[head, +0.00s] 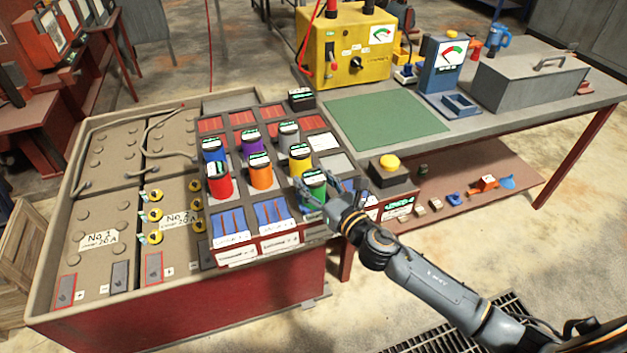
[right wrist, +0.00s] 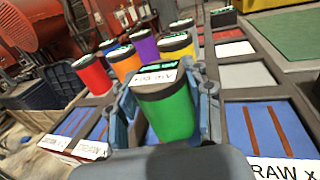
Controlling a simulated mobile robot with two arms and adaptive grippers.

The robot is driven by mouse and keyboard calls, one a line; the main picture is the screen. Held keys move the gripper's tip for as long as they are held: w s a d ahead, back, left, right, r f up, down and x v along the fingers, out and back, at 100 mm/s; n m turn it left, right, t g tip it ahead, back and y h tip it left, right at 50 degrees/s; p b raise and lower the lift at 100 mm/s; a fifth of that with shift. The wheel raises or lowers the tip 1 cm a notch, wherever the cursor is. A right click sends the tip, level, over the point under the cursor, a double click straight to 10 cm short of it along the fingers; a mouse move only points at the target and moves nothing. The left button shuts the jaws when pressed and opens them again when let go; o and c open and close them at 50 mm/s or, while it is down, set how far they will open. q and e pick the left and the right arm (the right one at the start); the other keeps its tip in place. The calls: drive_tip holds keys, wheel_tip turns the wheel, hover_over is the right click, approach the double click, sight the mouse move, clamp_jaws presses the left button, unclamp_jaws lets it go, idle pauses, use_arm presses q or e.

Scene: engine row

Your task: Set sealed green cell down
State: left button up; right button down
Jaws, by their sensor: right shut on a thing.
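The green cell (head: 315,184) has a black top with a pale green label. It is at the front right of the block of cells on the tray rack (head: 228,257). My right gripper (head: 312,196) is shut on it. In the right wrist view the green cell (right wrist: 170,112) stands roughly upright between the two fingers of my right gripper (right wrist: 168,100). Its lower end is hidden by the gripper, so I cannot tell whether it touches the rack. My left gripper is not in view.
Red (head: 219,182), orange (head: 261,176), yellow (head: 300,162), blue (head: 213,150), purple (head: 252,147) and grey (head: 289,135) cells stand close by. Empty blue bays (right wrist: 272,128) line the front. A bench with a green mat (head: 385,122) and yellow button (head: 389,162) lies right.

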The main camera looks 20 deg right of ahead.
drive_tip(key=c, duration=0.9)
unclamp_jaws()
drive_tip(key=shift+f, duration=0.1)
drive_tip(key=shift+c, duration=0.2)
drive_tip(key=o, duration=0.4)
drive_tip(key=shift+c, duration=0.2)
drive_tip(key=b+v, duration=0.2)
drive_tip(key=v, duration=1)
